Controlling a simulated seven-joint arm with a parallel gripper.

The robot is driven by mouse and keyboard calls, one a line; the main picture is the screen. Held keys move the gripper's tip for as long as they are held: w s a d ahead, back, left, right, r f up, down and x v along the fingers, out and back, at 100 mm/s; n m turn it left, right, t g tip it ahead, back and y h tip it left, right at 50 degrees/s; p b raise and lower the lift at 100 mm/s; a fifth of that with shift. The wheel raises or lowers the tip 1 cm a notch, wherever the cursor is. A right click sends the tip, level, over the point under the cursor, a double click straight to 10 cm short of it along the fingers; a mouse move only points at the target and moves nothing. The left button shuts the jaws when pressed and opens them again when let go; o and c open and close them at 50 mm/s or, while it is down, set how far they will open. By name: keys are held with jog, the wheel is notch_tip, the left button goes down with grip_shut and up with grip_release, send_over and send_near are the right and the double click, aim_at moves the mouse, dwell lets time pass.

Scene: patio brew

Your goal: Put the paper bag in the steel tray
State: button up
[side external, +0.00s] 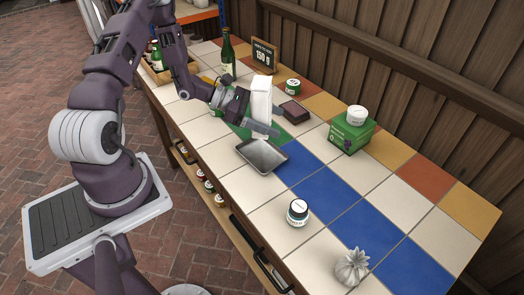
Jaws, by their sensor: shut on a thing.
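The white paper bag (261,95) stands upright in my gripper (266,124), which is shut on it. The gripper reaches in from the left, and its grey fingers hide the bag's lower part. The steel tray (250,146) is a shallow grey rectangle on the tiled counter, just in front of and below the gripper. The tray looks empty. The bag appears to be behind the tray rather than over its middle; its exact height above the counter cannot be told.
A dark red box (294,112) and green jar (292,86) stand behind the gripper. A green carton (352,135) bears a white-lidded jar (356,115). A sign (264,56) and bottle (228,55) stand farther back.

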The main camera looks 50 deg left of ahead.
notch_tip(320, 180, down, 10)
jog(key=shift+s+d+r, duration=0.1)
jog(key=o, duration=2)
